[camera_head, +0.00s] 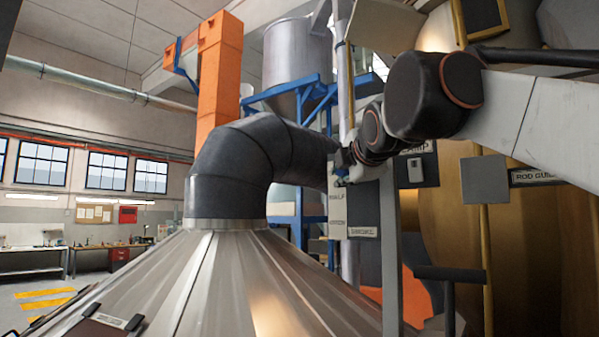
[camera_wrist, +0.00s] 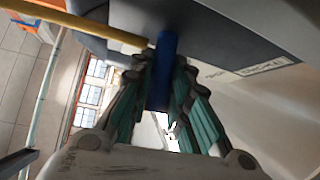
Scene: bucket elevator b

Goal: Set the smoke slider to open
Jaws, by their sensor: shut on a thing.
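My gripper (camera_wrist: 165,80) is shut on a blue handle (camera_wrist: 166,45), which stands between the green finger pads in the wrist view. The handle is beside a grey panel (camera_wrist: 225,35) that bears a label (camera_wrist: 265,68) reading SMOKE. I take this handle to be the smoke slider, but its track and its set position are hidden. In the head view my gripper (camera_head: 343,172) is at the upper part of a narrow grey panel, above the SMOKE label (camera_head: 363,231). The handle is too small and covered to make out there.
A yellow bar (camera_wrist: 85,22) runs close to my fingers in the wrist view. A large dark elbow duct (camera_head: 230,165) rises from a metal cone (camera_head: 215,280) left of my gripper. A golden tank (camera_head: 540,240) and a grey post (camera_head: 391,250) stand on the right.

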